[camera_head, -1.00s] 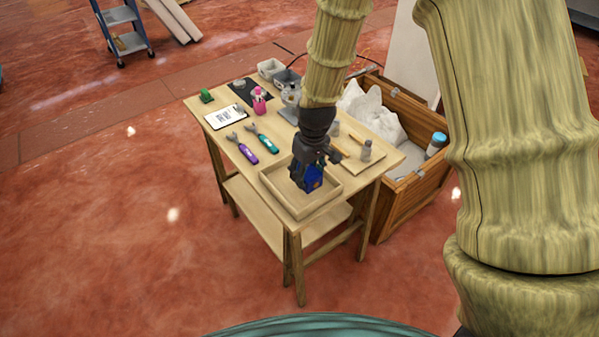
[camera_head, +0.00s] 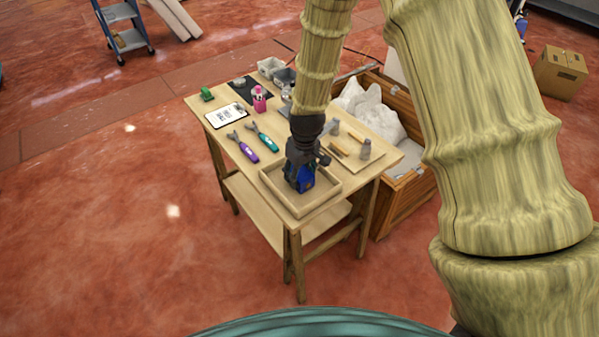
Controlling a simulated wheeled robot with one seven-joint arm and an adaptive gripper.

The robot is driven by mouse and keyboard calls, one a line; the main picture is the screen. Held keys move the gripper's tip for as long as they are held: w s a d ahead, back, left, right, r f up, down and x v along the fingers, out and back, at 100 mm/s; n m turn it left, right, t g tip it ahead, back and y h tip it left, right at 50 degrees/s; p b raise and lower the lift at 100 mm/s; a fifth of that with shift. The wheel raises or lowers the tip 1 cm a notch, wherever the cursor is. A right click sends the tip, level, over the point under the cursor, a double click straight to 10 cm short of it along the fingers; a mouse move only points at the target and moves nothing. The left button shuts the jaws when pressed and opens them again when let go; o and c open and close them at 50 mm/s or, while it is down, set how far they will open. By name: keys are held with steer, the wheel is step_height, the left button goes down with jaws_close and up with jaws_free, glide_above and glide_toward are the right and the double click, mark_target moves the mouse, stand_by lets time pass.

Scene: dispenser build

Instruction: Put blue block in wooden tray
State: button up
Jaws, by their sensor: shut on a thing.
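The wooden tray (camera_head: 302,211) is a shallow light-wood box at the front corner of the wooden table. The blue block (camera_head: 305,184) shows between the dark fingers of my gripper (camera_head: 300,186), over the inside of the tray. My gripper points down and is shut on the block. The gripper hides part of the block and part of the tray floor. I cannot tell whether the block touches the tray floor.
Purple pliers (camera_head: 243,148) and teal pliers (camera_head: 263,139) lie behind the tray. A pink bottle (camera_head: 259,99) and a white tablet (camera_head: 226,115) are farther back. A wooden crate (camera_head: 402,205) with white bags stands beside the table.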

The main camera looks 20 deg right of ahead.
mark_target(303, 174)
steer(key=o, duration=1.5)
steer(key=shift+f, duration=0.1)
steer(key=shift+s+d+r+b, duration=0.1)
steer(key=shift+s+r+b, duration=0.15)
steer(key=shift+r, duration=1.8)
steer(key=shift+s+d+r+b, duration=0.1)
steer(key=shift+s+r+b, duration=0.15)
steer(key=shift+r, duration=1.75)
steer(key=shift+s+d+r+b, duration=0.15)
steer(key=shift+r+b, duration=0.1)
steer(key=shift+r, duration=1.8)
steer(key=shift+a, duration=0.1)
